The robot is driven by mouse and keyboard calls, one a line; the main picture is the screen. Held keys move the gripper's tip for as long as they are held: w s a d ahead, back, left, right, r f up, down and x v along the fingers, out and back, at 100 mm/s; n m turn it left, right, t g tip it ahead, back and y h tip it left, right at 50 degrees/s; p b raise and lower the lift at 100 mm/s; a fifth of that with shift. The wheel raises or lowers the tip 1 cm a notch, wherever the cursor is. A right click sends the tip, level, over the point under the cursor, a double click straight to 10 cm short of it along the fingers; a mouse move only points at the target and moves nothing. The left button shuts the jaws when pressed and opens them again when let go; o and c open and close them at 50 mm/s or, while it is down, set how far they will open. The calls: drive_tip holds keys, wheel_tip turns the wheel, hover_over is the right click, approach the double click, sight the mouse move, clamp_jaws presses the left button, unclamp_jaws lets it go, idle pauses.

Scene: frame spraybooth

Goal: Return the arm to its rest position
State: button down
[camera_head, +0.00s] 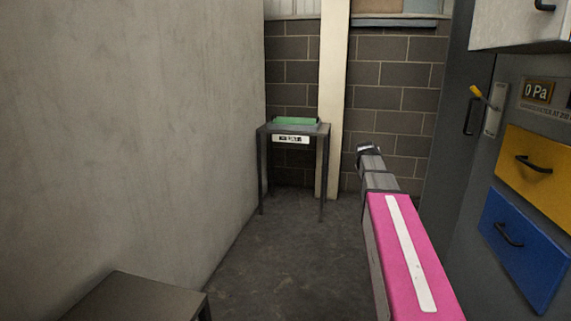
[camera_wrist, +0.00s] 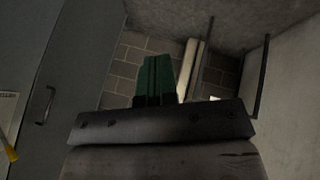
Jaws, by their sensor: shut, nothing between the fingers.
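My arm (camera_head: 412,257), with a pink cover and a white strip, reaches forward from the lower right of the head view. My gripper (camera_head: 367,149) is at its far end, in front of the block wall, and its fingers are too small to make out there. In the wrist view my gripper (camera_wrist: 155,62) shows two green fingers side by side, shut with nothing between them. It touches nothing that I can see.
A small table (camera_head: 264,170) with a green tray (camera_head: 296,121) stands at the back. Cabinets with yellow (camera_head: 538,180) and blue (camera_head: 524,252) drawers are at right. A plain wall (camera_head: 150,130) and a low dark table (camera_head: 135,298) are at left. The floor (camera_head: 285,250) between is clear.

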drive_tip(key=s+a+f+g+y, duration=0.1)
drive_tip(key=s+a+f, duration=0.4)
drive_tip(key=s+f, duration=0.4)
drive_tip(key=s+a+f+g+y, duration=0.1)
drive_tip(key=s+a+f+g, duration=0.1)
drive_tip(key=s+a+f, duration=0.4)
drive_tip(key=s+a+f+g+y, duration=0.2)
drive_tip(key=s+a+f, duration=0.3)
drive_tip(key=s+f, duration=0.7)
drive_tip(key=shift+s+a+f, duration=0.25)
drive_tip(key=shift+f, duration=0.2)
